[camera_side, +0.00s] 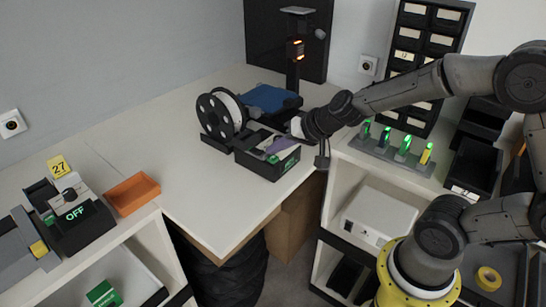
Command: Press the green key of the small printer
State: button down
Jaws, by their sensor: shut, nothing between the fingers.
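The small printer appears to be the dark box (250,160) on the white table, beside a spool holder. A small green spot, probably the green key (273,159), shows on its top. My gripper (292,134) reaches in from the right and is over the right part of the box, close above it. It is shut and holds nothing. A purplish patch lies just below the fingers, and I cannot tell whether it belongs to the box. Whether the fingertips touch the box or the key is too small to tell.
A white spool on a black holder (211,124) stands left of the box, with a blue-topped device (266,98) behind. A rack with lit green items (404,155) stands to the right. An orange tray (133,193) is at the left. The table's front middle is clear.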

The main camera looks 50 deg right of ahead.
aim_at(276, 164)
jog(key=shift+f, duration=0.7)
dwell(1.0)
jog(key=shift+r, duration=0.9)
jog(key=shift+r, duration=0.15)
jog(key=shift+r, duration=2.4)
